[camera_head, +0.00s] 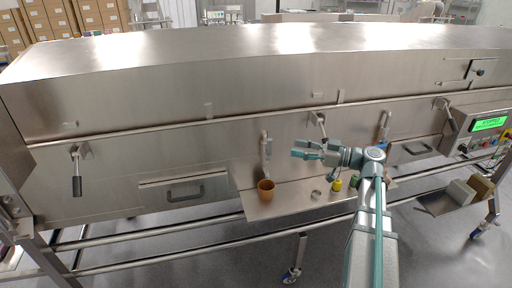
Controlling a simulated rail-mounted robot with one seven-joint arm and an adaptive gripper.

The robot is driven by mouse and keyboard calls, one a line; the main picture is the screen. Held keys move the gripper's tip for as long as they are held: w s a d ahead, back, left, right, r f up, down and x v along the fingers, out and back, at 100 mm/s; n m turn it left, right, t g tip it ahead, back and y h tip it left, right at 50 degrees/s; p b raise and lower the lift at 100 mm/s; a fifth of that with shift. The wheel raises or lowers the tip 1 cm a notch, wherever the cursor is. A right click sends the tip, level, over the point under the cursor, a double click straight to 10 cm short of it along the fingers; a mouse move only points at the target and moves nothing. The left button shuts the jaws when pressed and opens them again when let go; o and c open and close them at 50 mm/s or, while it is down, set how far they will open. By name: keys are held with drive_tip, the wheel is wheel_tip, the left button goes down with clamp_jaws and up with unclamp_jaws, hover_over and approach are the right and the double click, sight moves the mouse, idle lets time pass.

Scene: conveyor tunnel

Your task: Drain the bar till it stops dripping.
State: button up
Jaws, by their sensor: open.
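My gripper (298,149) is open and empty, its fingers pointing left in front of the steel tunnel (200,140). Below and left of it, a brown-orange cup (266,196) stands upright on a narrow steel shelf (300,203). A vertical pipe-like fitting (265,145) is on the tunnel wall above the cup. I cannot tell which part is the bar, and no drips can be made out.
The shelf also holds a small metal ring (315,194), a yellow item (337,185) and a green item (354,181). Black-gripped levers (77,180) and a drawer handle (185,194) stick out from the tunnel. A panel with a green display (488,124) is at right.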

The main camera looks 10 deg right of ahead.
sight(269, 150)
drive_tip(key=shift+p+x, duration=1.85)
drive_tip(key=shift+x, duration=3.2)
drive_tip(key=shift+w+r, duration=0.1)
clamp_jaws()
